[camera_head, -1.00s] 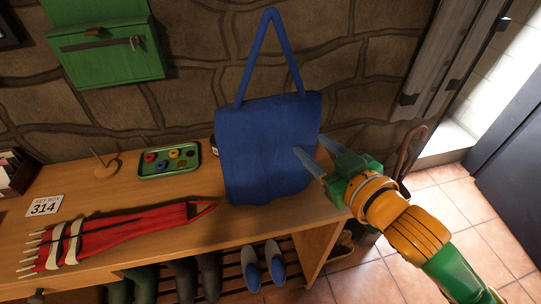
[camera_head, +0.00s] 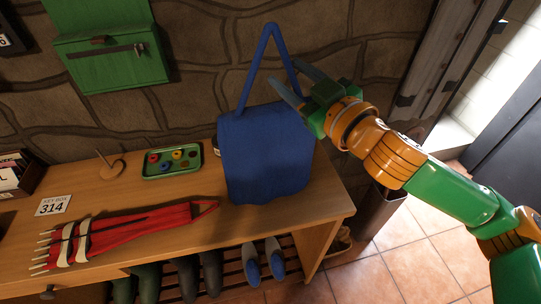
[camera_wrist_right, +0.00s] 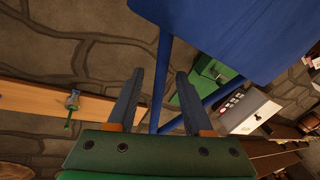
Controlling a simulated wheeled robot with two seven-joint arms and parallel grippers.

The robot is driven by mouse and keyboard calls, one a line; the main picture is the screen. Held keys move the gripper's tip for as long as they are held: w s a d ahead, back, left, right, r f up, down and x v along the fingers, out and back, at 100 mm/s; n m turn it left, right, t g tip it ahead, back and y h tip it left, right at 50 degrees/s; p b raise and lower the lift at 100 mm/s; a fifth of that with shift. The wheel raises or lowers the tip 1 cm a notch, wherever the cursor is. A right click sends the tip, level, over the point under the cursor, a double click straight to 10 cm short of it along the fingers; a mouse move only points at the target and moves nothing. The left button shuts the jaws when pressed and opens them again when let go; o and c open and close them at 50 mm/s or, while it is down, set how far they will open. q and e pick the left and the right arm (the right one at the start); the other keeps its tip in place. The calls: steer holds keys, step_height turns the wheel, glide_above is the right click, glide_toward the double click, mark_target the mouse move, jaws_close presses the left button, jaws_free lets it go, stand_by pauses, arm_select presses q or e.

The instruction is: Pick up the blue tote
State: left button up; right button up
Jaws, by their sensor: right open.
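The blue tote (camera_head: 265,155) stands upright on the wooden bench, its looped handle (camera_head: 251,68) rising against the stone wall. My right gripper (camera_head: 291,80) is open at the right-hand strap of the handle, above the tote's body. In the right wrist view the tote (camera_wrist_right: 235,30) fills the top right, and one strap (camera_wrist_right: 162,85) runs between the two open fingers (camera_wrist_right: 158,95). I cannot tell how deep the strap sits between them. My left gripper is not in view.
A green wall box (camera_head: 112,55) hangs at upper left. Boots and shoes (camera_head: 263,262) stand below. A bin (camera_head: 378,211) stands right of the bench.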

steer(key=shift+s+d, duration=0.1)
jaws_close()
stand_by(1.2)
